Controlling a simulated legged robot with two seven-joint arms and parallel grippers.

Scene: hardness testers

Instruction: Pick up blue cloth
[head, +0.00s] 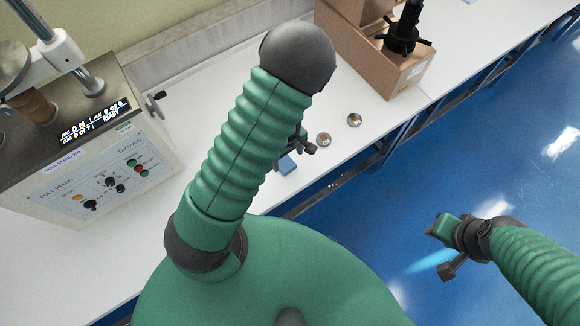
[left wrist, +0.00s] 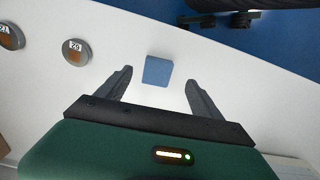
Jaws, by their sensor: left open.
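The blue cloth (head: 286,165) is a small flat blue square on the white bench, near its front edge. In the left wrist view the blue cloth (left wrist: 158,71) lies between and slightly beyond the fingertips. My left gripper (head: 305,143) is mostly hidden behind my green arm in the head view, just above and right of the cloth. In the left wrist view my left gripper (left wrist: 159,78) is open and empty, its two dark fingers apart. My right gripper (head: 446,248) is over the blue floor at the right, away from the bench; its jaw opening is unclear.
A pull stand tester (head: 100,175) fills the left of the bench. Two small round metal discs (head: 323,140) (head: 354,120) lie near the cloth. A cardboard box (head: 400,75) with a black tool stands at the back.

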